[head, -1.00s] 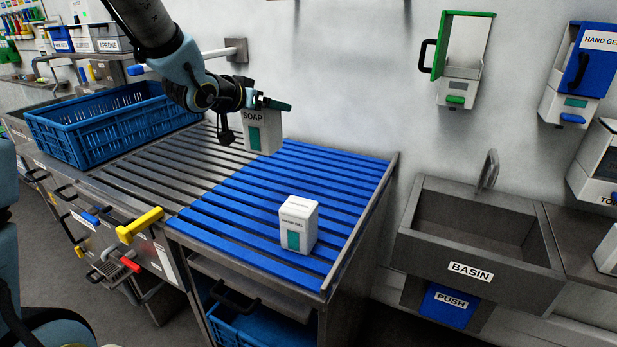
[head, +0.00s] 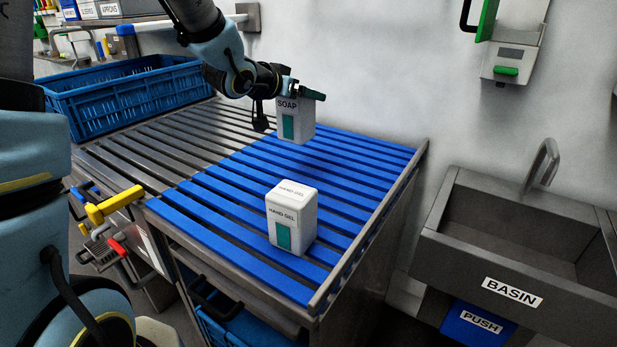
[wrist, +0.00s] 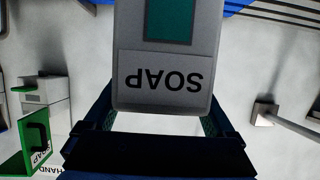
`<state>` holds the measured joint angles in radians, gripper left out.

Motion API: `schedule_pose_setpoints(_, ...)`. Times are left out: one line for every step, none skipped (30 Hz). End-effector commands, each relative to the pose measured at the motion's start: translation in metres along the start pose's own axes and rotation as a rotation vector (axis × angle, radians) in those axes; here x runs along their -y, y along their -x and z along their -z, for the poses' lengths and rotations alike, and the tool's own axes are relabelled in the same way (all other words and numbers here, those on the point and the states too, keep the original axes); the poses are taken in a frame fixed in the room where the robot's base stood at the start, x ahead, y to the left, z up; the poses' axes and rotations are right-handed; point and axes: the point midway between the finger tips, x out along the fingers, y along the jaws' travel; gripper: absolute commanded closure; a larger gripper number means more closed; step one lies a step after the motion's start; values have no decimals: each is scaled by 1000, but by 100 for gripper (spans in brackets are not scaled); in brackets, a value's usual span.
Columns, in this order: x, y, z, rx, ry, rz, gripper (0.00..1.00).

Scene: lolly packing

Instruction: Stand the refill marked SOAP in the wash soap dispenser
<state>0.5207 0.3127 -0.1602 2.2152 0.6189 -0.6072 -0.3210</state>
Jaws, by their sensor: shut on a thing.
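The white refill marked SOAP (head: 296,120), with a teal panel, hangs upright from my gripper (head: 301,93) above the blue slatted table. My gripper is shut on its top. In the wrist view the SOAP refill (wrist: 165,80) sits between the two fingers, its label upside down. A wall dispenser with a green cover (head: 510,60) is at the upper right, partly cut off. In the wrist view it shows at the lower left (wrist: 36,148), its green cover swung open, with SOAP lettering partly visible. The refill is well apart from it.
A white HAND GEL refill (head: 292,225) stands on the blue slatted table (head: 220,195). A blue crate (head: 130,95) is at the back left. A basin (head: 520,230) with a tap (head: 542,165) stands right of the table, below the dispenser. A floor gap lies between table and basin.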

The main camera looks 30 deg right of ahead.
Motion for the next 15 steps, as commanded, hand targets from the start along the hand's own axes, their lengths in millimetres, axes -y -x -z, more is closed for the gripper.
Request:
schedule_pose_setpoints(0,-3,-5,-3,-1,0,100)
schedule_pose_setpoints(0,-4,-7,-2,0,0,100)
schedule_pose_setpoints(0,-5,-10,-1,0,-1,100)
schedule_pose_setpoints(0,-6,-14,0,0,-2,100)
schedule_pose_setpoints(-1,-8,-18,0,2,-2,100)
schedule_pose_setpoints(-1,-11,-24,2,2,-3,100)
schedule_pose_setpoints(-1,-12,-29,2,2,-3,100)
schedule_pose_setpoints(-1,-14,-34,2,2,-1,100)
schedule_pose_setpoints(-1,-17,-39,2,2,-2,100)
schedule_pose_setpoints(-1,-19,-44,2,2,-2,100)
schedule_pose_setpoints(-1,-20,-48,2,2,-2,100)
schedule_pose_setpoints(-1,-22,-52,0,2,-1,100)
schedule_pose_setpoints(-1,-23,-55,1,1,-1,100)
schedule_pose_setpoints(-1,-24,-56,0,0,-2,100)
schedule_pose_setpoints(-1,-25,-58,-2,-1,-2,100)
